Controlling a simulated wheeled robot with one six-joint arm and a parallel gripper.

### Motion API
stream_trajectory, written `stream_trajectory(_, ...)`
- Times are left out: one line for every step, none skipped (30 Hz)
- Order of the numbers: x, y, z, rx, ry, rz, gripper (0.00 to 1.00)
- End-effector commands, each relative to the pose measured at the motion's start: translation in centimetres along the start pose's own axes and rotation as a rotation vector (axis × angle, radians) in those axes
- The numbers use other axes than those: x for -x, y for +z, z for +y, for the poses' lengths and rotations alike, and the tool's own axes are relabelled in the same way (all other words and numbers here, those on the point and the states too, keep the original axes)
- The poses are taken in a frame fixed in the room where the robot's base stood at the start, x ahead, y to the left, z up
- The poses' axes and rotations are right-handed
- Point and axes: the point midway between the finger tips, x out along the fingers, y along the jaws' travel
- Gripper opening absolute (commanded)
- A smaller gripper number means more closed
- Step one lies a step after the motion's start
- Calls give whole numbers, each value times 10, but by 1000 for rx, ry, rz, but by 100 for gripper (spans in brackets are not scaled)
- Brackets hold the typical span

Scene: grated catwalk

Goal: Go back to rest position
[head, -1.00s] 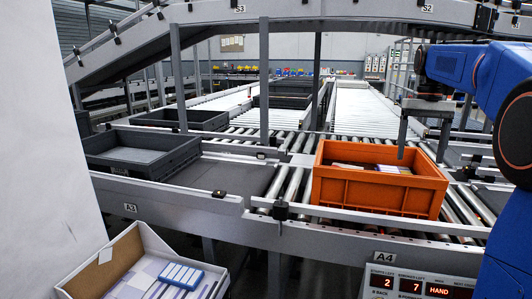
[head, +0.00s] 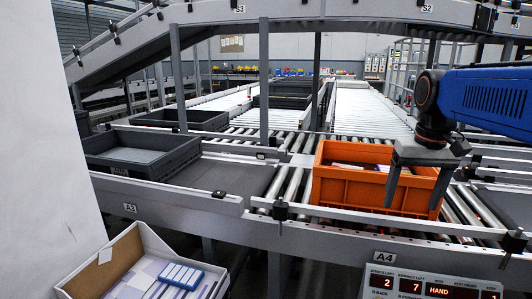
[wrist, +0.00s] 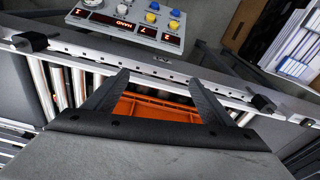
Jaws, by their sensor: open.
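My gripper (head: 416,190) is open in the head view, its two fingers pointing down in front of the right part of the orange crate (head: 345,188). My blue arm reaches in from the right. In the wrist view my gripper (wrist: 157,88) shows two spread fingers with nothing held between them. The orange crate (wrist: 150,110) shows between and behind the fingers there. In the head view, the crate stands on the rollers and holds some flat light items (head: 360,168); my fingers hide part of its right side.
A control panel (head: 432,285) sits at the front right below the A4 rail. A grey tote (head: 150,170) stands at left. An open box (head: 128,248) with blue-and-white packs is at lower left. A sloped conveyor (head: 290,12) crosses overhead. A white surface fills the left edge.

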Motion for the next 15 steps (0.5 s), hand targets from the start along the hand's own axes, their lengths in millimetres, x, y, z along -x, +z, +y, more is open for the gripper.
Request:
stream_trajectory(-6,16,-5,12,-1,20,77)
stream_trajectory(-10,24,-7,17,-2,31,77)
stream_trajectory(-16,35,-10,24,-3,46,77)
stream_trajectory(-20,43,-12,30,-5,58,77)
stream_trajectory(-25,51,-14,36,-6,69,77)
stream_trajectory(-32,61,-16,44,-7,85,77)
stream_trajectory(-37,69,-18,49,-8,97,77)
stream_trajectory(-42,77,-19,55,-10,109,77)
stream_trajectory(-49,87,-21,63,-12,125,77)
stream_trajectory(-54,96,-23,69,-13,135,77)
stream_trajectory(-60,103,-24,74,-15,147,77)
stream_trajectory(-68,114,-26,81,-17,163,77)
stream_trajectory(-74,121,-27,87,-19,174,77)
stream_trajectory(-80,129,-28,93,-21,186,77)
stream_trajectory(-89,138,-30,100,-23,201,77)
